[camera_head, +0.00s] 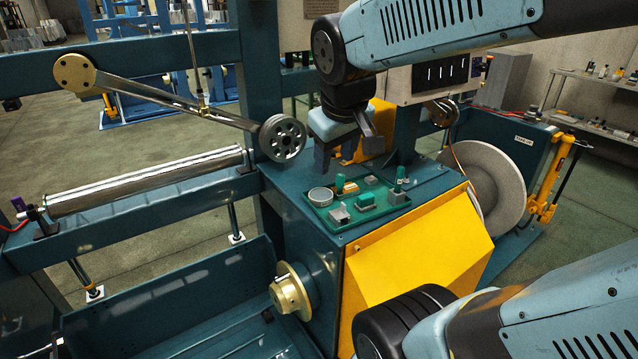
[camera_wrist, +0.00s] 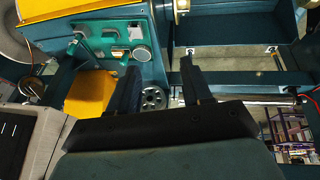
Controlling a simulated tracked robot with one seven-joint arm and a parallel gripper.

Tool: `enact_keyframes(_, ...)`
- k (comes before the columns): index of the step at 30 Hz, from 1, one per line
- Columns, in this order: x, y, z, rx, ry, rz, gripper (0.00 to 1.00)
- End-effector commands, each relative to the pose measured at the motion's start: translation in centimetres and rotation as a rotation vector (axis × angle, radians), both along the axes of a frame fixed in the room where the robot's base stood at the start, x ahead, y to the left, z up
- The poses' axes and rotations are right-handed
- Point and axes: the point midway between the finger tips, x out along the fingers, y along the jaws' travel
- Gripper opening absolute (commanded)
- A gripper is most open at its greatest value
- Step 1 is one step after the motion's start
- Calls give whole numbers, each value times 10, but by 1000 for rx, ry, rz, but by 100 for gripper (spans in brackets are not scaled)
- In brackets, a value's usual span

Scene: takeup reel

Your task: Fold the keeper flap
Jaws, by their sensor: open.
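My gripper (camera_head: 347,150) is open and empty above the back of the teal machine housing, behind the green tray. In the wrist view its two dark fingers (camera_wrist: 160,82) stand apart with nothing between them. A brass spindle hub (camera_head: 290,291) sticks out of the housing's front left face, low beside the trough. Part of a brass piece also shows at the top edge of the wrist view (camera_wrist: 182,9). I cannot clearly make out a keeper flap or its position; it may be a small part of the hub. My gripper is well above and away from the hub.
A green tray (camera_head: 336,225) with small parts and a round tin (camera_head: 320,196) sits on the housing. A pulley (camera_head: 282,138) on an arm hangs left of my gripper. A silver roller (camera_head: 150,183) lies left. The teal trough (camera_head: 185,300) looks empty. A grey disc (camera_head: 490,185) stands right.

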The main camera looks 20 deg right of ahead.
Motion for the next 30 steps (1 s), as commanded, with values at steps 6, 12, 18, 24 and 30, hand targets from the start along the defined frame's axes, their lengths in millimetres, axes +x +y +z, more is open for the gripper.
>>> enact_keyframes(6, 47, -20, -27, -177, 134, 202, 49)
enact_keyframes(12, 87, -37, -58, -320, 259, 403, 49)
enact_keyframes(18, 126, -51, -94, -445, 389, 625, 49)
enact_keyframes(24, 161, -64, -138, -550, 524, 859, 49)
enact_keyframes(30, 190, -74, -183, -630, 648, 1090, 49)
